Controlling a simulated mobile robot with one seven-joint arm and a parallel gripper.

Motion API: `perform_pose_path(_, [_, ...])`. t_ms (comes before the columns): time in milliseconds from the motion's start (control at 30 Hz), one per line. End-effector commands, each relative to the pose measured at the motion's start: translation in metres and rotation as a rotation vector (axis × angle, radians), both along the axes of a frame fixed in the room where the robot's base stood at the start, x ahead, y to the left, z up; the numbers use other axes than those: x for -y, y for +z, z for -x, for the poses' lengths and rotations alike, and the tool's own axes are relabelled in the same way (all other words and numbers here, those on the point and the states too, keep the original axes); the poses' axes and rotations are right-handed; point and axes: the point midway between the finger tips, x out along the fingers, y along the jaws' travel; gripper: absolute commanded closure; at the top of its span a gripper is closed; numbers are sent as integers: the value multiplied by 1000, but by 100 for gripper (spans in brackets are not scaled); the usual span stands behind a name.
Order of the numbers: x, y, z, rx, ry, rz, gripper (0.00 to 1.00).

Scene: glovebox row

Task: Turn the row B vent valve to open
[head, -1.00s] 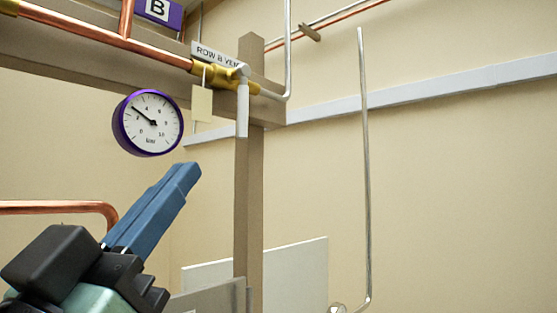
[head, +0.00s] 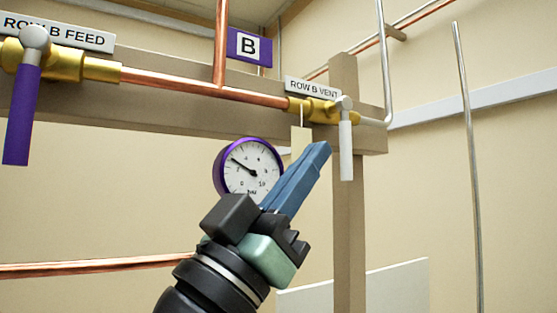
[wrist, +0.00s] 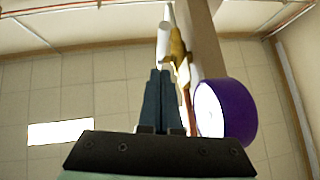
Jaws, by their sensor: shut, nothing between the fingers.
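The row B vent valve (head: 315,110) is a brass body on the copper pipe, under a "ROW B VENT" label (head: 313,88). Its white lever handle (head: 346,148) hangs straight down, across the pipe. A pale tag (head: 300,142) hangs from the valve. My gripper (head: 322,150) has blue fingers, shut and empty, pointing up and right, with the tips just left of the white handle in the picture. In the wrist view the shut fingers (wrist: 161,75) point toward the white handle (wrist: 163,43) and the brass valve (wrist: 178,50); contact cannot be told.
A purple-rimmed gauge (head: 248,170) sits behind my gripper and close beside it in the wrist view (wrist: 224,110). The row B feed valve has a purple handle (head: 22,115) at the left. A wooden post (head: 349,230) stands below the vent valve. Open space lies to the right.

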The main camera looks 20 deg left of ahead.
Motion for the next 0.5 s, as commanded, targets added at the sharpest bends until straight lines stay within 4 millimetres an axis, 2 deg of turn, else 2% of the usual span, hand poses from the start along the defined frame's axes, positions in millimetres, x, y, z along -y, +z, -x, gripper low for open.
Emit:
perform_pose_path(33, [4, 1, -9, -7, -5, 3, 100])
perform_pose_path(200, [10, -1, -24, -4, -1, 1, 100])
perform_pose_path(500, [11, -3, -28, -3, 1, 0, 100])
